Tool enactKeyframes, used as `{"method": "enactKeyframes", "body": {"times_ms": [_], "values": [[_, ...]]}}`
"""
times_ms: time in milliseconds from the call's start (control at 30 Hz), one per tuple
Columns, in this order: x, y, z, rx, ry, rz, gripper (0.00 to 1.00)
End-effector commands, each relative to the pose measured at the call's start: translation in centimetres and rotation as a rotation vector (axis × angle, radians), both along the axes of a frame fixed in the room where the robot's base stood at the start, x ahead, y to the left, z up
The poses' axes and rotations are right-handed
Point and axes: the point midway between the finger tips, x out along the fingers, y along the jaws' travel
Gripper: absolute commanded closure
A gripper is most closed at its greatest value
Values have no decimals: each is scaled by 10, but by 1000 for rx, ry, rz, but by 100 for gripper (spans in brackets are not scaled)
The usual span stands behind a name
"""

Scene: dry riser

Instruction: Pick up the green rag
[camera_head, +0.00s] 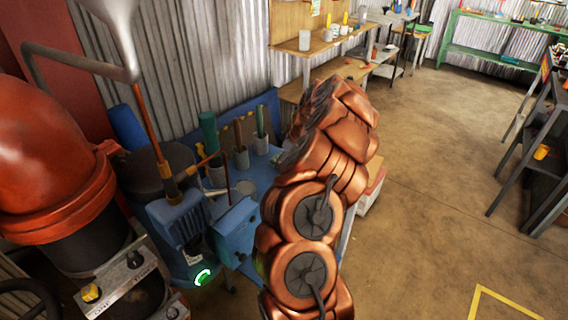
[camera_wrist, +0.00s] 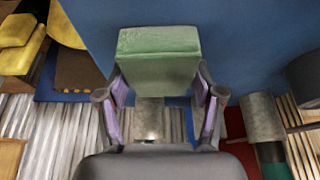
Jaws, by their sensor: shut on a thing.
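The green rag (camera_wrist: 158,58) shows in the wrist view as a folded, block-like green piece at the upper middle. My gripper (camera_wrist: 160,88) has its two fingers on either side of the rag's lower end and is shut on it. A blue surface lies behind the rag in that view; I cannot tell whether the rag touches it. In the head view my copper-coloured arm hides the gripper and the rag.
A blue bench (camera_head: 262,180) with grey cups holding tools stands left of my arm. A large orange machine (camera_head: 52,165) fills the left side. Wooden shelves (camera_head: 320,45) with mugs are at the back. The floor (camera_head: 430,180) to the right is clear. A dark rack (camera_head: 540,150) stands far right.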

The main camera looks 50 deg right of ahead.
Motion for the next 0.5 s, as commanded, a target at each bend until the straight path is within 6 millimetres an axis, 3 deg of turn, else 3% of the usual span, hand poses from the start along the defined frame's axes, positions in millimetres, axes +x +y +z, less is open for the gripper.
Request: {"method": "enactKeyframes", "body": {"times_ms": [267, 500], "values": [[0, -1, 4, -2, -1, 0, 67], [0, 0, 23, -1, -1, 1, 67]]}}
